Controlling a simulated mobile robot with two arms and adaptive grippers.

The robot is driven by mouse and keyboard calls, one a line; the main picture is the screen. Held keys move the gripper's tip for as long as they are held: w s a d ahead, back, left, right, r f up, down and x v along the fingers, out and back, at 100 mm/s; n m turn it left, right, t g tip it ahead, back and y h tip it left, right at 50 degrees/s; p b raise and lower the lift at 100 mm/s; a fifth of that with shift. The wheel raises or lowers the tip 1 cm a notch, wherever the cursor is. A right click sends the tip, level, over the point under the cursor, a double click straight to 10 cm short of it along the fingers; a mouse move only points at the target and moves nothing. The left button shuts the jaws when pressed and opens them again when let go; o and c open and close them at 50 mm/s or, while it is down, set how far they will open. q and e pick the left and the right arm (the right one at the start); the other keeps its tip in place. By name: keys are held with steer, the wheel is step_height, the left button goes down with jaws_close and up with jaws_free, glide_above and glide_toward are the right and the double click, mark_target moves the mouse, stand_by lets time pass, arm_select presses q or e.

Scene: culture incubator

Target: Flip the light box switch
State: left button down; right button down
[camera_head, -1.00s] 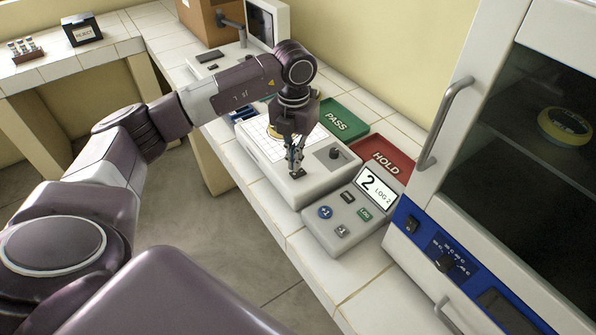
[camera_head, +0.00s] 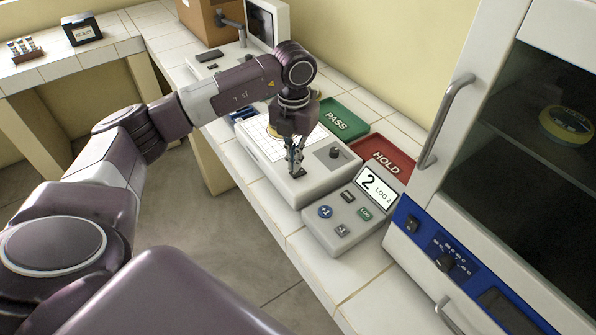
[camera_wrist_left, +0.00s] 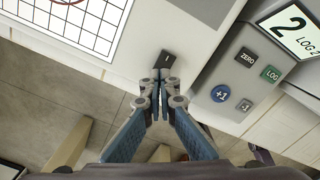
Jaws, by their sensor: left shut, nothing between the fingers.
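The white light box (camera_head: 268,158) with a gridded top stands on the tiled bench, and it also shows in the left wrist view (camera_wrist_left: 140,30). Its small dark rocker switch (camera_wrist_left: 167,58) is on the front part of the box top, right beside my fingertips; in the head view the switch (camera_head: 298,174) is partly hidden by them. My left gripper (camera_head: 294,168) points down at the switch. Its fingertips (camera_wrist_left: 157,82) are shut and empty, at or very near the switch's edge; I cannot tell whether they touch it. My right gripper is not in view.
A grey counter box (camera_head: 350,215) with buttons and a display reading 2 sits right of the light box. Behind are a green PASS tray (camera_head: 338,122) and a red HOLD tray (camera_head: 385,160). A glass-fronted incubator (camera_head: 480,170) stands at the right.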

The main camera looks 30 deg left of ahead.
arm_select(q)
steer(key=shift+s+f+b, duration=0.1)
steer(key=shift+f+b, duration=0.75)
steer(key=shift+f, duration=0.3)
stand_by(0.4)
steer(key=shift+r, duration=0.1)
steer(key=shift+r+p, duration=0.75)
steer(key=shift+r, duration=0.1)
steer(key=shift+r+p, duration=1.65)
steer(key=shift+r, duration=0.95)
steer(key=shift+f, duration=0.1)
